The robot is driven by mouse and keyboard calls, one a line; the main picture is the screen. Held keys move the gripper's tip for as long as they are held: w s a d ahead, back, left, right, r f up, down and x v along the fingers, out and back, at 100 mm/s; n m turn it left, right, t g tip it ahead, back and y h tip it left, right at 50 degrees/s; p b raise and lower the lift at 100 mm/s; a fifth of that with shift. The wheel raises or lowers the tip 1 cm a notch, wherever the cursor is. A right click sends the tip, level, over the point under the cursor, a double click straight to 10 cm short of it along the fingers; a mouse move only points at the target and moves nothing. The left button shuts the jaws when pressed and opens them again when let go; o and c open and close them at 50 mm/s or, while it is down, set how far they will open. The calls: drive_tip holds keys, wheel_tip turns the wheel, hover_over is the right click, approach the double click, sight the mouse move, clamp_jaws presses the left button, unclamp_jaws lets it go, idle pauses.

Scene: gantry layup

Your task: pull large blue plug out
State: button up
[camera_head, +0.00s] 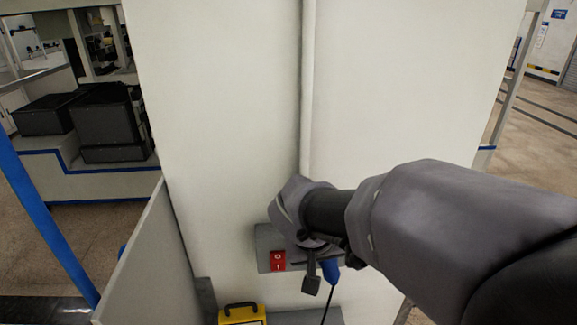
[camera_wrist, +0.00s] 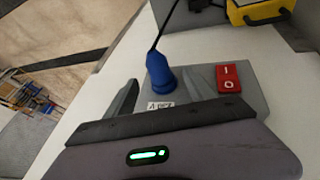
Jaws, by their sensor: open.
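The large blue plug (camera_wrist: 162,75) sits in a grey socket box (camera_wrist: 245,107) on the white wall, with a black cable running from its outer end. In the head view, part of the plug (camera_head: 330,270) shows beside my gripper (camera_head: 311,272), and the rest is hidden behind it. My gripper (camera_wrist: 165,95) is open, its fingers reaching toward the socket box. The plug lies ahead of it between the finger lines, and I cannot tell whether either finger touches it. A white label with a voltage marking shows below the plug in the wrist view.
A red switch (camera_wrist: 228,78) is beside the plug on the box. A yellow case (camera_head: 242,314) with a black handle stands below. A vertical conduit (camera_head: 307,90) runs down the wall. A grey side panel (camera_head: 150,265) stands at the left.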

sight(328, 265)
drive_tip(key=x, duration=0.4)
drive_tip(key=shift+w+d+f, duration=0.1)
drive_tip(key=shift+f, duration=0.1)
drive_tip(key=shift+c, duration=0.6)
clamp_jaws()
